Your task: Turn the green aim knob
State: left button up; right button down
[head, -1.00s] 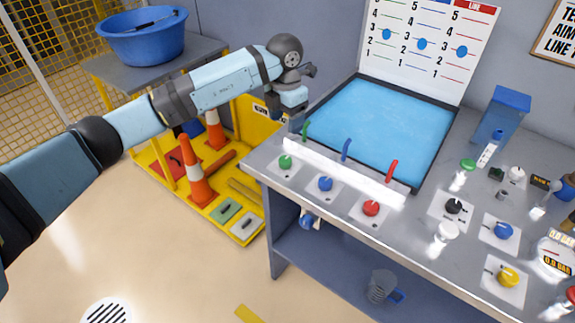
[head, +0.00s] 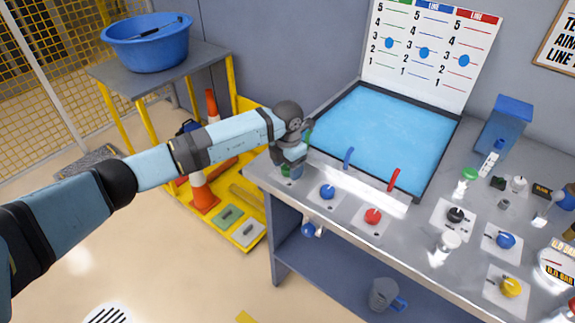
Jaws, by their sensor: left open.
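The green aim knob (head: 286,171) sits on a plate at the left front edge of the bench, left of the blue knob (head: 327,191) and the red knob (head: 373,216). My left gripper (head: 290,167) points down right at the green knob and hides much of it. Its jaws are open, but I cannot tell whether they touch the knob. The green nozzle (head: 309,137) behind it is partly hidden by my wrist. My right gripper is not in view.
The blue nozzle (head: 348,157) and red nozzle (head: 393,180) stand on a white rail before the blue pool (head: 390,135). More knobs, such as a yellow one (head: 511,287), fill the bench's right side. A scale board (head: 430,45) stands behind the pool.

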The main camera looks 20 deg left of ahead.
pick_arm(q)
jog(key=shift+c, duration=0.4)
jog(key=c, duration=0.8)
jog(key=shift+c, duration=0.2)
jog(key=shift+n, duration=0.9)
jog(key=n, duration=0.3)
jog(key=shift+p, duration=0.35)
jog(key=n+p, duration=0.1)
jog(key=n, duration=0.4)
jog(key=shift+n, duration=0.3)
